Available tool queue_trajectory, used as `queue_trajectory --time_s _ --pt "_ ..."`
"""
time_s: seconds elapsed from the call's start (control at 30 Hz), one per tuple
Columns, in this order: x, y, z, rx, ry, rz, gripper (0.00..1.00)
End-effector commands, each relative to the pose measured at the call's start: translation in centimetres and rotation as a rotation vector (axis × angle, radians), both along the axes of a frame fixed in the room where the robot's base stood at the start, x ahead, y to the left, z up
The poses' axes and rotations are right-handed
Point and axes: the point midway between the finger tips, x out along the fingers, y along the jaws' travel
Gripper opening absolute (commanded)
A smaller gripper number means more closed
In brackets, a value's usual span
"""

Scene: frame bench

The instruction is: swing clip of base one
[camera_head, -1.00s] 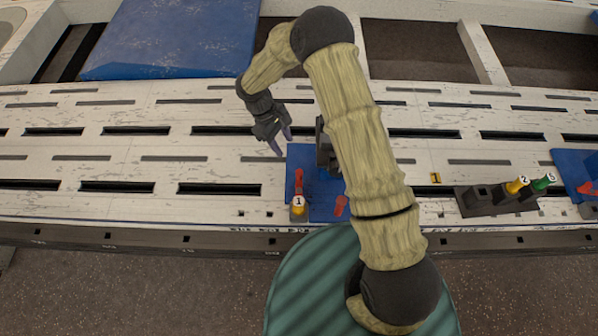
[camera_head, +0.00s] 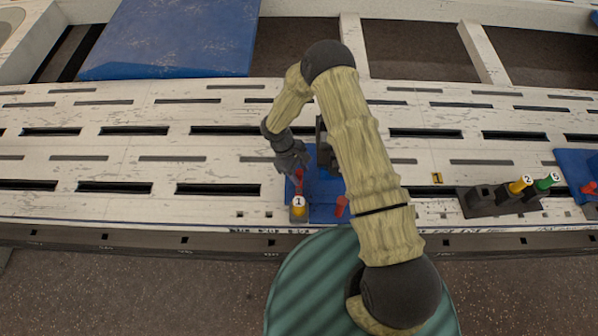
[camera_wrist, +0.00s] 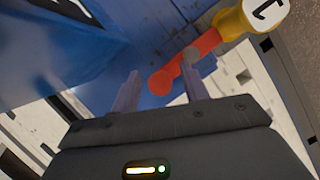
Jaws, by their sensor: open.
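Base one is a blue plate (camera_head: 322,188) on the white slotted bench, with a dark block (camera_head: 325,150) at its back, partly hidden by my arm. A red clip (camera_head: 299,180) lies at its left side, behind a yellow piece marked 1 (camera_head: 298,207). A second red clip (camera_head: 342,205) is at its right front. My gripper (camera_head: 297,172) is over the left clip. In the wrist view, my open gripper (camera_wrist: 160,90) has a finger on either side of the red clip's rounded end (camera_wrist: 162,80); I cannot tell whether they touch it. The yellow piece (camera_wrist: 236,20) is at upper right.
A dark holder (camera_head: 478,201) stands to the right with a yellow piece marked 2 (camera_head: 518,185) and a green piece (camera_head: 546,181). Another blue base (camera_head: 575,165) is at the right edge. The bench left of base one is clear.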

Motion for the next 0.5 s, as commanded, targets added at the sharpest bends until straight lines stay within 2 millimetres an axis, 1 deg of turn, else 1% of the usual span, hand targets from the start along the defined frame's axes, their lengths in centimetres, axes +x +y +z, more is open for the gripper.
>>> queue_trajectory --time_s 0.2,0.23,0.43,0.47,0.5 --pt "0.0 -0.02 -0.02 0.0 0.0 0.0 0.45" --pt "0.0 -0.02 -0.02 0.0 0.0 0.0 0.43" --pt "0.01 -0.01 -0.01 0.0 0.0 0.0 0.04" --pt "0.01 -0.01 -0.01 0.0 0.0 0.0 0.0" --pt "0.01 -0.01 -0.01 0.0 0.0 0.0 0.0"
